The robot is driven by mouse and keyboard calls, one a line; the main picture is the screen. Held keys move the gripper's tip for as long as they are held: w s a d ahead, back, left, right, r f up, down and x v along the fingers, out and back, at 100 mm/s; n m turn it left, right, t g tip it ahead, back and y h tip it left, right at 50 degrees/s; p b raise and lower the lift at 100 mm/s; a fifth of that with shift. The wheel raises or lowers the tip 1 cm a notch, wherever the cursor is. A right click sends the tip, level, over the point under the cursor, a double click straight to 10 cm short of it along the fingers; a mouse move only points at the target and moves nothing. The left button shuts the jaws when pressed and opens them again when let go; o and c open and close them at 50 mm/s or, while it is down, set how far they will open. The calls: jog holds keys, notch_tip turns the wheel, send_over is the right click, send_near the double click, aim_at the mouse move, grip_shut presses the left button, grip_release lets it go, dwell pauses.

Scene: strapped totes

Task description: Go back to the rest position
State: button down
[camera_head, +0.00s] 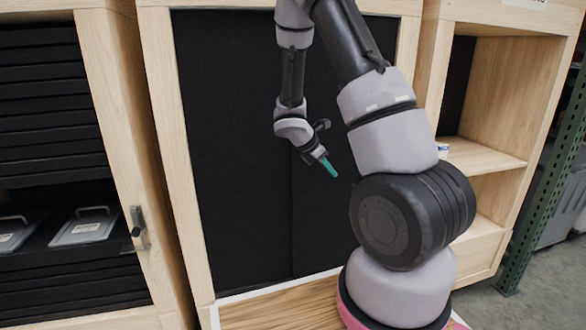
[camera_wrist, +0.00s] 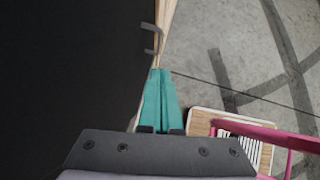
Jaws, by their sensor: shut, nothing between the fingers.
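My gripper (camera_head: 327,165) has teal fingers and hangs at the end of my raised arm, in front of a black panel in the head view. In the wrist view my gripper (camera_wrist: 160,74) shows its two teal fingers pressed together, shut, with nothing between them. It touches nothing that I can see.
A wooden frame surrounds the black panel (camera_head: 225,150). To the left is a cabinet with dark slots, two grey lidded totes (camera_head: 84,227) and a metal latch (camera_head: 138,228). Open wooden shelves (camera_head: 480,155) stand at right, beside a green metal post (camera_head: 545,190).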

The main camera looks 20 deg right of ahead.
jog(key=s+a+r+m+t+y, duration=0.2)
jog(key=s+a+r+m+y, duration=0.1)
jog(key=s+a+r+m, duration=0.2)
jog(key=s+a+r+m+t+y, duration=0.2)
jog(key=s+a+r+m, duration=0.3)
jog(key=s+r+m, duration=0.4)
jog(key=s+a+r+m+t+y, duration=0.2)
jog(key=s+a+r+m+y, duration=0.2)
jog(key=r+m, duration=0.5)
jog(key=s+a+r, duration=0.2)
jog(key=s+r, duration=0.1)
jog(key=r, duration=0.3)
jog(key=shift+s+r+m+y, duration=0.2)
jog(key=shift+s+m+y, duration=0.15)
jog(key=shift+m+y, duration=0.05)
